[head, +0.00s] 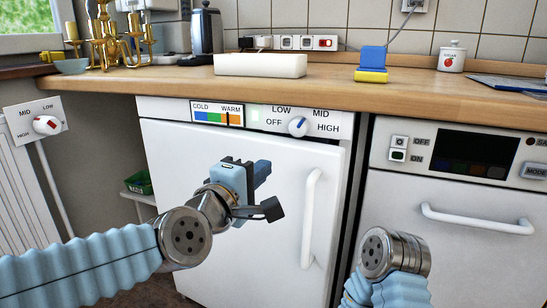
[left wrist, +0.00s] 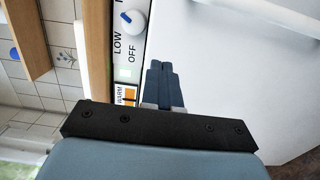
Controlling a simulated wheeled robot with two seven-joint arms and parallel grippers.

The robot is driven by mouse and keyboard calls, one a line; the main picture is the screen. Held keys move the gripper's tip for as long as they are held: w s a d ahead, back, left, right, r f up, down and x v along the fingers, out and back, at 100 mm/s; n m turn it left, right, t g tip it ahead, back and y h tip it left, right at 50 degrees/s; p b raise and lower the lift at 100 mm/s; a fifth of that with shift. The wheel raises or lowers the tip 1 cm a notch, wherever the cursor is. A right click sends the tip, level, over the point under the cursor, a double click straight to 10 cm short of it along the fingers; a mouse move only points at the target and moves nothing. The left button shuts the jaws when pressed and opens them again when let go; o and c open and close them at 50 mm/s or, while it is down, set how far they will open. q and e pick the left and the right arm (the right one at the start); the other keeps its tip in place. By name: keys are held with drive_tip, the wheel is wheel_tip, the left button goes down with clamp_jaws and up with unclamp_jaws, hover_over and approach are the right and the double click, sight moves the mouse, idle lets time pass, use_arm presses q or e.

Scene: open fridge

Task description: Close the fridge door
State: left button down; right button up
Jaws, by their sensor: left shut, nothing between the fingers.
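The white fridge door (head: 250,240) fills the middle of the head view, below the fridge's control panel. It looks flush or nearly flush with the front; I cannot tell if it is fully shut. Its white handle (head: 309,220) is upright near the door's right edge. My left gripper (head: 262,172) is in front of the door's upper middle, left of the handle. Its fingers (left wrist: 163,88) are together and empty in the left wrist view, with the white door beyond; contact cannot be told. My right forearm shows at the lower right, but its gripper does not.
A wooden counter (head: 340,94) runs above the fridge. A white oven (head: 460,260) with a horizontal handle stands close on the right. A radiator (head: 22,200) with a dial is on the left. A green basket (head: 138,183) sits on a low shelf left of the fridge.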

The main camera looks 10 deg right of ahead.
sight(281, 154)
use_arm(q)
drive_tip(key=x, duration=0.6)
use_arm(e)
drive_tip(key=shift+r, duration=0.3)
